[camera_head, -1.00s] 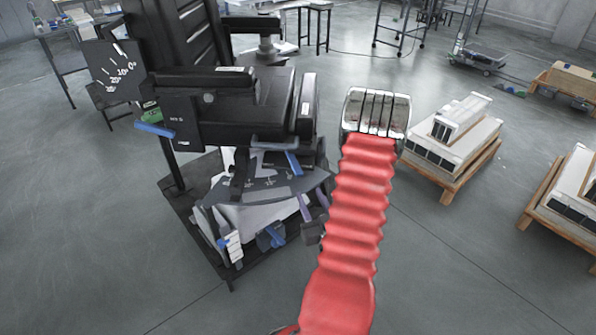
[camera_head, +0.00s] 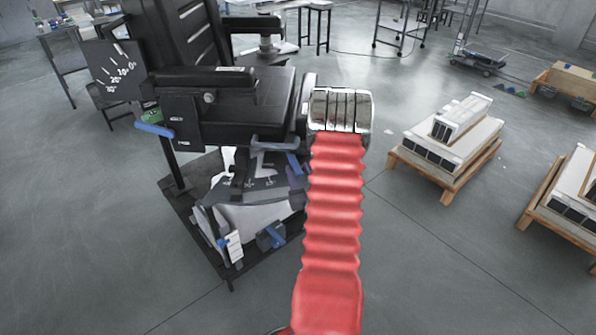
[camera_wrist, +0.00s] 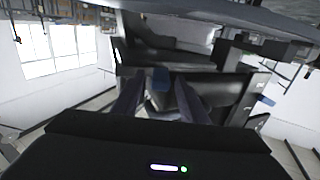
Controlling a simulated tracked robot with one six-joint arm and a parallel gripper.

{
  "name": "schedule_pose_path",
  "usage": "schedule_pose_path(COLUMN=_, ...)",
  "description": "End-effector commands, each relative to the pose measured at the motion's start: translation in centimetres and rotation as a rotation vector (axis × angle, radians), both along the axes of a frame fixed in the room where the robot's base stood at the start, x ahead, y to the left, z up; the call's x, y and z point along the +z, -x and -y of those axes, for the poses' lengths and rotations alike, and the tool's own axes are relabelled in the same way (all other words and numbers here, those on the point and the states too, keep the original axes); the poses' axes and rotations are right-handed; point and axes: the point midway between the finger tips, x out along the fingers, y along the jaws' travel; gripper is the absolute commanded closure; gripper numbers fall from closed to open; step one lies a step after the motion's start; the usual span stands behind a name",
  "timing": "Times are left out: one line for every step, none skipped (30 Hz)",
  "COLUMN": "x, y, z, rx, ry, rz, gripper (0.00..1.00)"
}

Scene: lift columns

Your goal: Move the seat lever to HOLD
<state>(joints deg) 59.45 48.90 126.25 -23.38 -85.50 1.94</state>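A black seat unit (camera_head: 245,105) stands on a dark base plate, with several blue-ended levers on it. One blue lever (camera_head: 155,130) sticks out at its left side. Another blue lever (camera_head: 275,146) lies above a dark marked plate (camera_head: 262,185) under the seat. I cannot read HOLD or tell which is the seat lever. My gripper's fingers (camera_wrist: 158,92) stand apart in the wrist view, with a blue piece (camera_wrist: 158,76) between or just beyond them; contact cannot be told. In the head view my red arm and silver wrist are at the seat's right side and hide the fingers.
A dial plate with degree marks (camera_head: 115,72) is at the seat's left. Lower blue parts (camera_head: 270,238) sit near the base. Pallets with white boxes (camera_head: 450,150) stand on the right. The floor between is clear.

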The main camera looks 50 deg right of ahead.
Motion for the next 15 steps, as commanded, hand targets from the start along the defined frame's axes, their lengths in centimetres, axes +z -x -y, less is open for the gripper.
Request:
schedule_pose_path(x=0.03, y=-0.34, z=0.2, rx=0.001, ry=0.001, rz=0.001, gripper=0.61)
schedule_pose_path(x=0.03, y=-0.46, z=0.27, rx=0.001, ry=0.001, rz=0.001, gripper=0.61)
schedule_pose_path(x=0.03, y=-0.57, z=0.37, rx=0.0, ry=0.001, rz=0.001, gripper=0.61)
schedule_pose_path(x=0.03, y=-0.64, z=0.42, rx=0.0, ry=0.001, rz=0.001, gripper=0.61)
schedule_pose_path(x=0.03, y=-0.67, z=0.45, rx=0.0, ry=0.001, rz=0.001, gripper=0.61)
schedule_pose_path(x=0.03, y=-0.7, z=0.49, rx=0.0, ry=0.001, rz=0.001, gripper=0.61)
schedule_pose_path(x=0.03, y=-0.69, z=0.49, rx=0.0, ry=0.001, rz=0.001, gripper=0.61)
schedule_pose_path(x=0.03, y=-0.69, z=0.49, rx=-0.001, ry=0.0, rz=0.0, gripper=0.61)
schedule_pose_path(x=0.03, y=-0.68, z=0.49, rx=-0.001, ry=0.0, rz=0.0, gripper=0.61)
schedule_pose_path(x=0.03, y=-0.67, z=0.49, rx=-0.001, ry=0.0, rz=0.0, gripper=0.61)
schedule_pose_path(x=0.03, y=-0.67, z=0.49, rx=-0.001, ry=0.0, rz=0.0, gripper=0.61)
schedule_pose_path(x=0.03, y=-0.66, z=0.48, rx=-0.001, ry=0.0, rz=0.0, gripper=0.61)
schedule_pose_path(x=0.03, y=-0.66, z=0.48, rx=-0.001, ry=0.0, rz=0.0, gripper=0.63)
schedule_pose_path(x=0.03, y=-0.66, z=0.49, rx=-0.001, ry=0.0, rz=0.0, gripper=0.65)
schedule_pose_path(x=0.03, y=-0.65, z=0.49, rx=-0.001, ry=0.0, rz=0.0, gripper=0.68)
